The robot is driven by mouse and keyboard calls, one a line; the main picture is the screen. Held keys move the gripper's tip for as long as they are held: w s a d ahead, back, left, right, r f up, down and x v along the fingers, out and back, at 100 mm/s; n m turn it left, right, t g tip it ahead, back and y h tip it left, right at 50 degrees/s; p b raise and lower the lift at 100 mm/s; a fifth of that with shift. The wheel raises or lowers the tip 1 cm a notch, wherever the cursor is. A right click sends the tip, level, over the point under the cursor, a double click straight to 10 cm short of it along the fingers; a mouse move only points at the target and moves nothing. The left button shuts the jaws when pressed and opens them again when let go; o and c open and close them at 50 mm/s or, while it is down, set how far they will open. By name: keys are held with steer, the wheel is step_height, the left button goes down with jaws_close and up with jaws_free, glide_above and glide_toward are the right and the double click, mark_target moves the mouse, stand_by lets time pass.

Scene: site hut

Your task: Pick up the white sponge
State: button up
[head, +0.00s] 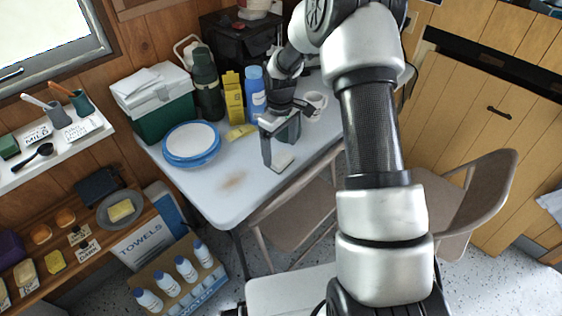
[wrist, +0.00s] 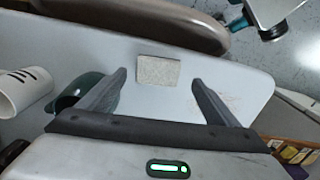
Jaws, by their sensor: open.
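The white sponge (wrist: 158,71) lies flat on the white table, near the table's edge. In the head view the sponge (head: 283,162) shows as a small pale block just right of my gripper's fingertip. My gripper (wrist: 160,84) is open and empty. In the wrist view the sponge sits ahead of the fingers, between their lines and nearer the left finger. In the head view my gripper (head: 280,146) is over the table near the sponge; the arm hides part of that area. I cannot tell the exact gap between the fingertips and the sponge.
A dark green cup (wrist: 80,92) and a white mug (head: 315,104) stand close to my gripper. Blue-rimmed plates (head: 191,160), a yellow box (head: 233,97), a blue bottle (head: 254,92) and a cooler (head: 158,121) stand further left. A chair (head: 295,215) is at the table's edge. The table's front left is clear.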

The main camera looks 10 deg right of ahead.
mark_target(281, 158)
step_height(281, 158, down, 4)
steer(key=shift+w+d+f, duration=0.15)
steer(key=shift+f, duration=0.1)
steer(key=c, duration=1.1)
steer(key=shift+c, duration=0.2)
step_height(281, 158, up, 10)
steer(key=shift+p, duration=0.35)
